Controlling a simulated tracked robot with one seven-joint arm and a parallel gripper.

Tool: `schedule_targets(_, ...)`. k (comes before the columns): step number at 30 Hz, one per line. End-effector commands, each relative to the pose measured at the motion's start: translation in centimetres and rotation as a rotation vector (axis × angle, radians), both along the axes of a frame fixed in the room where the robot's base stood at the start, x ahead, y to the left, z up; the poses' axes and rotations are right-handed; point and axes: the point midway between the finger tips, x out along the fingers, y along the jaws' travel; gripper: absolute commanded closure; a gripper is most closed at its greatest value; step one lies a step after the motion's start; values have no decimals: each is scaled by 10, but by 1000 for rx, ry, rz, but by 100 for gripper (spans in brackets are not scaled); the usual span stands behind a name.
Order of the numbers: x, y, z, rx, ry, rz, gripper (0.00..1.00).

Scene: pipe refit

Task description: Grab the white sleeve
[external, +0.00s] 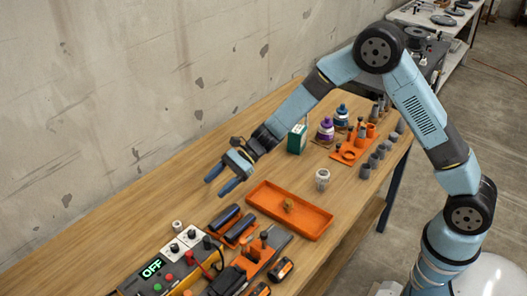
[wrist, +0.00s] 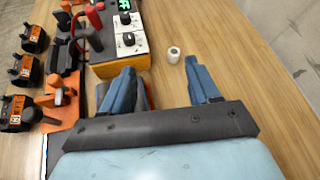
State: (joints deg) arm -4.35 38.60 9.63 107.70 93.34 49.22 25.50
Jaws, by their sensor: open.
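A small white sleeve (external: 177,226) stands on the wooden table near the control box at the lower left of the external view. In the wrist view the white sleeve (wrist: 173,55) shows as a short pale cylinder with a dark hole, ahead of the fingertips and nearer the right finger. My gripper (external: 218,181) is open and empty above the table, apart from the sleeve. Its two blue fingers also show in the wrist view (wrist: 160,68). Another pale cylindrical piece (external: 322,179) stands right of the orange tray.
The control box (external: 165,268) with an OFF display stands close beside the sleeve. Dark tools (external: 232,226) lie right of it. Bottles and grey fittings stand farther back. Bare table lies toward the wall.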

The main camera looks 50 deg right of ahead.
Motion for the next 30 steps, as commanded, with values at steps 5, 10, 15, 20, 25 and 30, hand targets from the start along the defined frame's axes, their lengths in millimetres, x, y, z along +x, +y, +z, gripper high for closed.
schedule_targets(5,21,12,-45,70,111,-98,39)
schedule_targets(10,31,17,-66,104,161,-150,39)
schedule_targets(15,36,27,-73,111,172,-159,39)
schedule_targets(20,43,50,-83,111,170,-157,39)
schedule_targets(25,51,75,-95,109,171,-158,39)
schedule_targets(30,57,89,-101,109,170,-159,39)
